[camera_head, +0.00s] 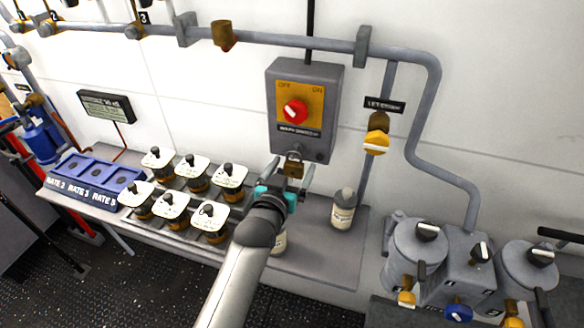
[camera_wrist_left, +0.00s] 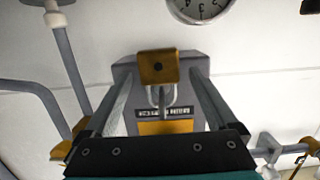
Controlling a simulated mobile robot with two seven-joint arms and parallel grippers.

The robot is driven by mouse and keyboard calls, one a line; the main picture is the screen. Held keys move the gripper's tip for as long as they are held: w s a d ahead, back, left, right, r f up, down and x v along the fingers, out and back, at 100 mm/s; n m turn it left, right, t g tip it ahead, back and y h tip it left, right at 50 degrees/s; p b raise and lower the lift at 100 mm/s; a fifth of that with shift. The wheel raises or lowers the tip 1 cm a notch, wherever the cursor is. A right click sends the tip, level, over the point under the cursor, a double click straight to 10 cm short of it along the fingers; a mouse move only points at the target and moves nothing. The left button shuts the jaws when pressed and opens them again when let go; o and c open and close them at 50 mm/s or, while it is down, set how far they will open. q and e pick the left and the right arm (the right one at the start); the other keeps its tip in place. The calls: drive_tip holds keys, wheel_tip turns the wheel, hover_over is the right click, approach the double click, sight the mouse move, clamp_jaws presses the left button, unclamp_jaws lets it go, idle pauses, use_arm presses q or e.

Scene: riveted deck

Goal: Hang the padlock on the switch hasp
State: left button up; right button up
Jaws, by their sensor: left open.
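The brass padlock (camera_head: 294,169) is at the hasp (camera_head: 295,156) under the grey switch box (camera_head: 305,82). In the left wrist view the padlock (camera_wrist_left: 158,66) shows its square body and its pale shackle, which reaches to the box's lower end. It appears to hang from the hasp, but the exact threading is too small to tell. My left gripper (camera_head: 283,187) is open just below the padlock. In the wrist view its two fingers (camera_wrist_left: 158,100) stand on either side, with gaps to the padlock. My right gripper is not in view.
A white bottle (camera_head: 343,208) stands on the shelf right of my left gripper, and another is partly hidden behind my arm. Several lidded jars (camera_head: 190,172) and a blue tray (camera_head: 93,181) are to the left. Pipes run above and right of the box.

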use_arm(q)
drive_tip(key=shift+s+a, duration=0.2)
drive_tip(key=shift+s, duration=0.4)
drive_tip(key=p+v, duration=0.1)
drive_tip(key=v, duration=1.3)
drive_tip(key=s+a+f+g+y+b, duration=0.1)
drive_tip(key=s+a+f+g+b, duration=0.15)
drive_tip(key=f, duration=0.85)
drive_tip(key=s+a+f+g+y+b, duration=0.15)
drive_tip(key=s+f, duration=0.25)
drive_tip(key=f, duration=0.8)
drive_tip(key=s+a+f+g+b, duration=0.1)
drive_tip(key=s+f+g+b, duration=0.2)
drive_tip(key=f, duration=0.8)
drive_tip(key=s+a+f+g+b, duration=0.2)
drive_tip(key=s+a+f, duration=0.1)
drive_tip(key=s+f, duration=0.5)
drive_tip(key=s+a+f+g+y+b, duration=0.1)
drive_tip(key=s+a+f+g+b, duration=0.1)
drive_tip(key=s+f, duration=0.6)
drive_tip(key=s+a+f+n+g+y+b, duration=0.1)
drive_tip(key=s+a+f+g+b, duration=0.1)
drive_tip(key=s+a+f, duration=0.3)
drive_tip(key=s+f+g, duration=0.1)
drive_tip(key=s+f, duration=0.2)
drive_tip(key=s, duration=0.3)
drive_tip(key=shift+g, duration=0.3)
